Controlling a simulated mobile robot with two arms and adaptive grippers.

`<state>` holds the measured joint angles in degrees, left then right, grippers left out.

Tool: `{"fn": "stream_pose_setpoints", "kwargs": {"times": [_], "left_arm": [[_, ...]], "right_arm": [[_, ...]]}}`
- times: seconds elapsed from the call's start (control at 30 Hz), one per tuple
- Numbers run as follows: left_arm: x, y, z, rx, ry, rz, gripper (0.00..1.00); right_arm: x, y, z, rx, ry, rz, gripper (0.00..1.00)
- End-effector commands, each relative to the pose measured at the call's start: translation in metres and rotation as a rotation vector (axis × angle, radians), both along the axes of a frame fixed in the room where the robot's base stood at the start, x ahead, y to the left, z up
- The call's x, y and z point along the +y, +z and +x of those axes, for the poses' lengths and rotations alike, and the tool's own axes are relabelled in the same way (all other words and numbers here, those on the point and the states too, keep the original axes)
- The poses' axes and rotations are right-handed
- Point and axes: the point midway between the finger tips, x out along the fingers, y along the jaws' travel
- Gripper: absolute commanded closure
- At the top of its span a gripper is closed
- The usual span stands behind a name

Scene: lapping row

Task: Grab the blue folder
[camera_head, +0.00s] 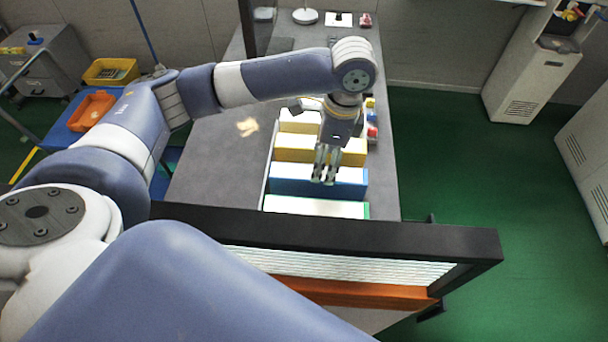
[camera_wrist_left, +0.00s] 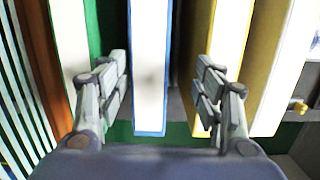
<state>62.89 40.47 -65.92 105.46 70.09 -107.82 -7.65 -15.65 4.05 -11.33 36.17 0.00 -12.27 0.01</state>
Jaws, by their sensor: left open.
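The blue folder (camera_head: 288,187) stands in a row of folders on the grey table, its white page edge facing up. My left gripper (camera_head: 324,181) is over it in the head view. In the left wrist view the blue folder (camera_wrist_left: 150,75) lies between the two spread fingers of my left gripper (camera_wrist_left: 162,82). The fingers are open, one on each side of it; I cannot tell whether they touch it. The right finger covers part of the neighbouring yellow folder (camera_wrist_left: 228,45). My right gripper is not in view.
A green folder (camera_head: 315,207) stands nearer, and yellow folders (camera_head: 290,153) stand farther back. A dark-framed panel (camera_head: 420,238) crosses in front of the row. Small coloured items (camera_head: 371,132) sit right of the folders. The table left of the folders (camera_head: 215,160) is mostly clear.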

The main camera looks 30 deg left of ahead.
Motion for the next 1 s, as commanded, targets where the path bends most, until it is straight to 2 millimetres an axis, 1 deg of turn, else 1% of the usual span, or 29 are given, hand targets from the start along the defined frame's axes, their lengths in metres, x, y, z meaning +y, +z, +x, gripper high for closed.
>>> {"fn": "stream_pose_setpoints", "kwargs": {"times": [0.03,0.1,0.17,0.33,0.4,0.47,0.57,0.67,0.7,0.8,0.9,1.0], "left_arm": [[0.002,-0.005,-0.004,0.014,0.02,0.009,0.38],[0.006,-0.013,-0.007,0.023,0.037,0.015,0.38],[0.007,-0.022,-0.008,0.025,0.041,0.017,0.38],[0.011,-0.048,-0.01,0.022,0.039,0.018,0.38],[0.011,-0.054,-0.01,0.02,0.039,0.015,0.38],[0.012,-0.058,-0.01,0.019,0.038,0.016,0.38],[0.013,-0.065,-0.011,0.021,0.038,0.016,0.38],[0.015,-0.079,-0.012,0.022,0.038,0.018,0.38],[0.016,-0.085,-0.012,0.021,0.038,0.017,0.38],[0.017,-0.1,-0.013,0.021,0.037,0.016,0.38],[0.018,-0.108,-0.013,0.018,0.034,0.016,0.38],[0.018,-0.11,-0.013,0.018,0.034,0.015,0.38]], "right_arm": [[0.007,0.0,0.002,-0.002,-0.001,0.008,0.6],[0.013,0.001,0.0,0.0,-0.001,0.016,0.6],[0.012,0.002,-0.007,0.01,0.0,0.013,0.6],[-0.015,0.003,-0.044,0.066,0.006,-0.021,0.6],[-0.025,0.004,-0.054,0.082,0.006,-0.033,0.6],[-0.028,0.004,-0.057,0.086,0.007,-0.037,0.6],[-0.025,0.008,-0.053,0.079,0.005,-0.033,0.6],[-0.015,0.015,-0.038,0.056,0.003,-0.02,0.6],[-0.01,0.018,-0.03,0.044,0.002,-0.014,0.6],[0.0,0.021,-0.015,0.019,0.001,-0.001,0.6],[0.003,0.021,-0.012,0.014,0.002,0.003,0.6],[0.001,0.021,-0.016,0.023,0.003,0.0,0.6]]}}
